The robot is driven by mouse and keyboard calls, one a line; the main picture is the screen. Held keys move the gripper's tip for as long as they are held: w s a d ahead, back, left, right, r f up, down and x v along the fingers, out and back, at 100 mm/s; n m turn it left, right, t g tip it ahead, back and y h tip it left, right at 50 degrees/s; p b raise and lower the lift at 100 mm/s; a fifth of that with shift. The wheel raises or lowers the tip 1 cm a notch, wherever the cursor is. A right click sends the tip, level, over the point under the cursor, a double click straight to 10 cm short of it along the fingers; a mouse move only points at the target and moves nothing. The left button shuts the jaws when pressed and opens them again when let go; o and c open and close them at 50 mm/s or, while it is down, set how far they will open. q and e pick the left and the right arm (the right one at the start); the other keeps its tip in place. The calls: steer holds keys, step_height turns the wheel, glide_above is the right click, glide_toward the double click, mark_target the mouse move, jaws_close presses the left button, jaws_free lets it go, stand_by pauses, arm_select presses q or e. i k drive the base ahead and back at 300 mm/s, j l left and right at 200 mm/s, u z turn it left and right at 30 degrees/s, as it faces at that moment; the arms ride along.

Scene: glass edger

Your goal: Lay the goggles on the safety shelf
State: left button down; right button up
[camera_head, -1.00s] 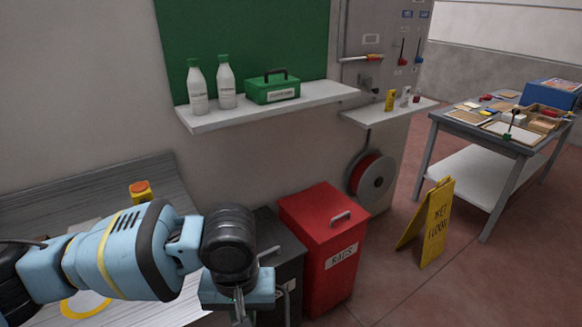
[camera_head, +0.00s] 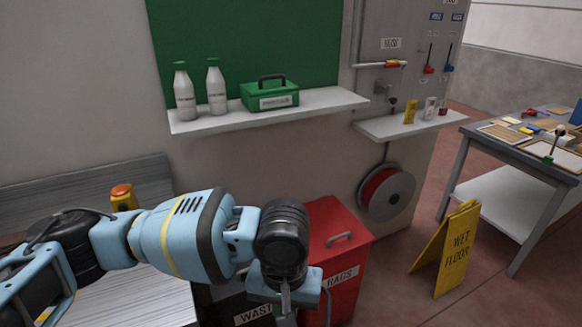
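The safety shelf (camera_head: 235,121) is most likely the white wall shelf below the green board. Two white bottles with green caps (camera_head: 184,94) (camera_head: 216,88) stand on its left part, and a green case (camera_head: 270,94) stands right of them. The shelf's front strip and right end are bare. I cannot make out any goggles. My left gripper (camera_head: 285,302) points down at the bottom edge, below the shelf and in front of the bins. Its fingers are small and partly cut off, so I cannot tell its opening or contents. My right gripper is out of view.
A red rags bin (camera_head: 341,250) and a dark waste bin (camera_head: 240,306) stand below the shelf. A smaller shelf (camera_head: 405,126) holds small items, with a hose reel (camera_head: 386,193) under it. A yellow wet-floor sign (camera_head: 446,250) and a cluttered table (camera_head: 490,146) are at right.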

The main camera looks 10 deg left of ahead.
mark_target(332, 98)
steer(key=i+l+z, duration=0.1)
steer(key=i+l, duration=1)
steer(key=i, duration=0.2)
steer(key=k+l+z, duration=0.05)
